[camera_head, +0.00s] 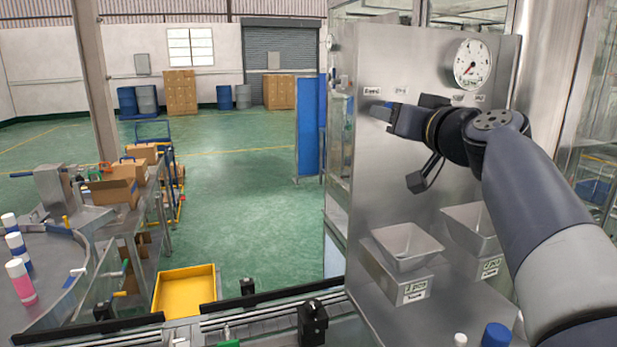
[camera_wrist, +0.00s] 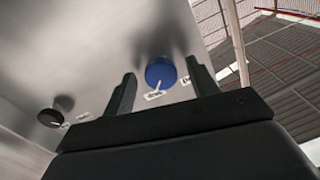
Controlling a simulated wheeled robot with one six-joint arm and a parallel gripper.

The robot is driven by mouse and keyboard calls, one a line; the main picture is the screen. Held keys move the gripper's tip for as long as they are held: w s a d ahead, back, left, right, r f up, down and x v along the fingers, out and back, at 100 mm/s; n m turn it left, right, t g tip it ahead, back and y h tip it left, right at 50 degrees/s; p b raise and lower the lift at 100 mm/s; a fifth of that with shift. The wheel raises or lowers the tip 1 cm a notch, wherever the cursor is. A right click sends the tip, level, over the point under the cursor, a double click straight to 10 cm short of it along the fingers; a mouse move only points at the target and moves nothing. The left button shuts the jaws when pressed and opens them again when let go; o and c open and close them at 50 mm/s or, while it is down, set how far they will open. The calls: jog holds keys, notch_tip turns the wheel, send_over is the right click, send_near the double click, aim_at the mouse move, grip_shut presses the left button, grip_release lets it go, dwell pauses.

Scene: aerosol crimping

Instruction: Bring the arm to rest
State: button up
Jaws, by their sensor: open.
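My gripper (camera_head: 382,109) is held up in front of the grey metal panel (camera_head: 385,180), at the end of my outstretched arm. In the wrist view its two dark fingers stand apart with a round blue knob (camera_wrist: 160,71) showing between them. The fingers do not appear to grip the knob; I cannot tell the exact gap to it. A small label lies below the knob. A black knob (camera_wrist: 50,117) sits on the same panel to the left in the wrist view.
A round gauge (camera_head: 472,64) is on the panel above my wrist. Two metal hoppers (camera_head: 407,246) jut out below. A conveyor rail (camera_head: 270,305) and a yellow tray (camera_head: 185,291) are lower left. The green floor beyond is mostly open.

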jog(key=n+p, duration=0.1)
jog(key=n, duration=0.1)
jog(key=n+p, duration=0.1)
jog(key=n, duration=0.1)
jog(key=s+n+p, duration=0.1)
jog(key=n, duration=0.1)
jog(key=shift+d, duration=0.3)
dwell(0.4)
jog(key=shift+s+r, duration=0.1)
